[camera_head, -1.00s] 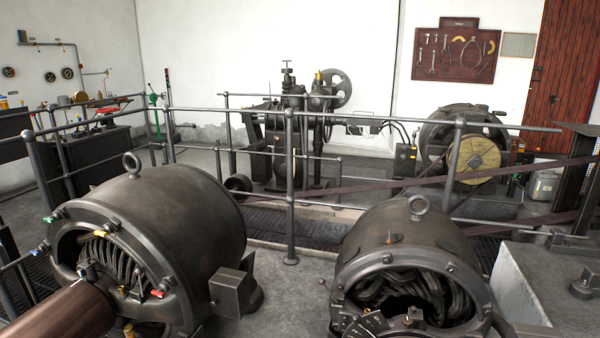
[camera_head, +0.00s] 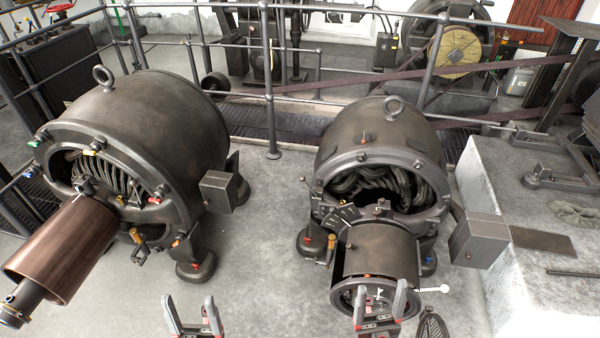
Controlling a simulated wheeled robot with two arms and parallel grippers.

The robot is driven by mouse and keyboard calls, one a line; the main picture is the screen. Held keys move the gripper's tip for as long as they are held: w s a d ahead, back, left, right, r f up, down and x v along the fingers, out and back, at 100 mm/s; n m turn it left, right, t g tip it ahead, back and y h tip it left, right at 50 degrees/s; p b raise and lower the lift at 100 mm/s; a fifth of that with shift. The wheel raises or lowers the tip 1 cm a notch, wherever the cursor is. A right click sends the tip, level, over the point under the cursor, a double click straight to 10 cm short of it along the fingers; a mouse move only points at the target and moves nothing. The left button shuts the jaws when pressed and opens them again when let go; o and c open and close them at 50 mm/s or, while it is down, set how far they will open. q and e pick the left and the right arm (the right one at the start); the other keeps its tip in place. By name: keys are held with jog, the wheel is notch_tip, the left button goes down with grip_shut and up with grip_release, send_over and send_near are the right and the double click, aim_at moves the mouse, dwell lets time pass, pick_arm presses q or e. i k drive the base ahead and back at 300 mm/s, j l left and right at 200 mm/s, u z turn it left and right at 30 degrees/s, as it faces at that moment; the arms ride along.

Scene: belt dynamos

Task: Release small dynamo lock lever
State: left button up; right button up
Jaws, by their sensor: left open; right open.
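Two dark dynamos stand on the floor; the right one (camera_head: 375,140) looks smaller than the left one (camera_head: 160,115). A drum-like pulley (camera_head: 378,248) sticks out of the right dynamo's front. A lever with an orange handle (camera_head: 330,243) is at its lower left, and a thin rod with a white ball (camera_head: 443,288) points right beside the pulley. I cannot tell which is the lock lever. My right gripper (camera_head: 382,290) is open and empty, overlapping the pulley's front rim in view; contact is unclear. My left gripper (camera_head: 190,302) is open and empty over the floor, left of the pulley.
A copper-brown pulley (camera_head: 62,250) sticks out from the left dynamo. A pale concrete block (camera_head: 500,215) stands at right, near a grey box (camera_head: 478,238). A metal railing (camera_head: 268,80) runs behind both dynamos. The floor between the dynamos is clear.

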aim_at(302, 178)
jog(key=i+j, duration=0.25)
jog(key=i, duration=0.2)
jog(key=i+j, duration=0.2)
jog(key=i, duration=0.25)
jog(key=i+j, duration=0.25)
jog(key=i, duration=0.25)
